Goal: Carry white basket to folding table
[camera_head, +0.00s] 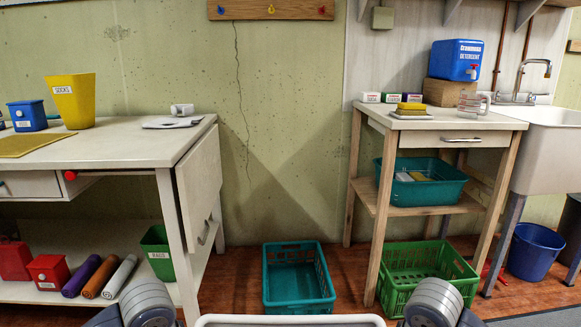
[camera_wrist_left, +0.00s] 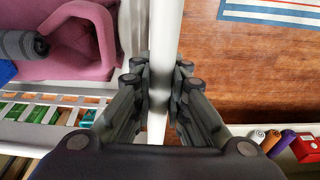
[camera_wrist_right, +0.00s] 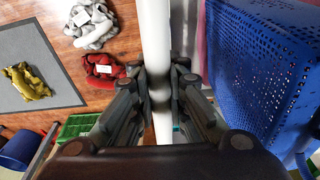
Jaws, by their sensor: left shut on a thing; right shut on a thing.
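The rim of the white basket (camera_head: 290,321) shows at the bottom edge of the head view; the rest is cut off. In the left wrist view my left gripper (camera_wrist_left: 160,80) is shut on the basket's white rim (camera_wrist_left: 165,30). Pink cloth (camera_wrist_left: 75,45) and a dark grey roll lie beside that rim. In the right wrist view my right gripper (camera_wrist_right: 160,82) is shut on the white rim (camera_wrist_right: 155,35). A white table (camera_head: 130,148) with a hanging side leaf (camera_head: 199,185) stands at the left in the head view; it may be the folding table.
A green crate (camera_head: 425,275) is under the stand. A blue perforated container (camera_wrist_right: 265,60) shows beside my right gripper.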

